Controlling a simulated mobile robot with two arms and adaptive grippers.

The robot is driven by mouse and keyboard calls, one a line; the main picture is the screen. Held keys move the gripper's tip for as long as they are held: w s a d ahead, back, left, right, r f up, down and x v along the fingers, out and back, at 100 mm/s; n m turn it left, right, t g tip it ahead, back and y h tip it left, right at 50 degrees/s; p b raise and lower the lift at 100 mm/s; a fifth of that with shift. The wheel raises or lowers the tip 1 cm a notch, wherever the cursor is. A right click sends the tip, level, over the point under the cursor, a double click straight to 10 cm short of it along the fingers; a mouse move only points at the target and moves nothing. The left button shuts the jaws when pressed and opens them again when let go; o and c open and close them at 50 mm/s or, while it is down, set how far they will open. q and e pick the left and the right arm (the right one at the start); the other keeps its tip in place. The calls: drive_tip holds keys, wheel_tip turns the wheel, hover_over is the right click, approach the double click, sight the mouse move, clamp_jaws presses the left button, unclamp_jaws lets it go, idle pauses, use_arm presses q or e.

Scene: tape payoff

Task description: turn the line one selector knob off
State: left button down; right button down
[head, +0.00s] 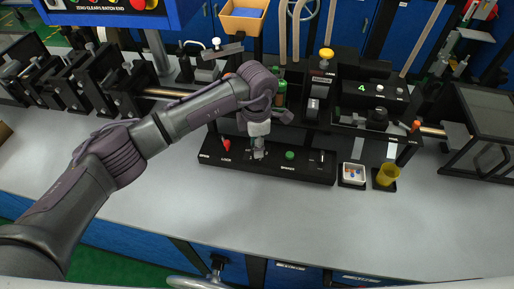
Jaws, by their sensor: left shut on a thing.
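My left arm reaches in from the left, and its gripper (258,153) points down at the black control panel (300,172) on the bench. It is shut on a small control on this panel, between a red knob (227,145) and a green button (290,155). The gripper mostly hides this control, which seems to be the selector knob; its pointer and label cannot be read. Another small switch (319,159) sits at the panel's right end. My right gripper is not in view.
A white tray (353,175) with small coloured pieces and a yellow cup (386,176) stand right of the panel. Black machinery with a yellow knob (326,54) rises behind it. Black roller stands (75,85) are at the left. The front of the grey bench (260,225) is clear.

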use_arm(q)
drive_tip(key=m+b, duration=0.4)
drive_tip(key=b, duration=0.1)
drive_tip(key=m+b, duration=0.2)
drive_tip(key=b, duration=0.1)
drive_tip(key=shift+f, duration=0.25)
drive_tip(key=shift+r+m+b, duration=0.15)
drive_tip(key=shift+m+b, duration=0.75)
drive_tip(key=shift+m, duration=0.05)
drive_tip(key=shift+r+m+b, duration=0.1)
drive_tip(key=shift+m+b, duration=0.75)
drive_tip(key=shift+m, duration=0.1)
drive_tip(key=c, duration=0.8)
unclamp_jaws()
wheel_tip(320, 180, up, 12)
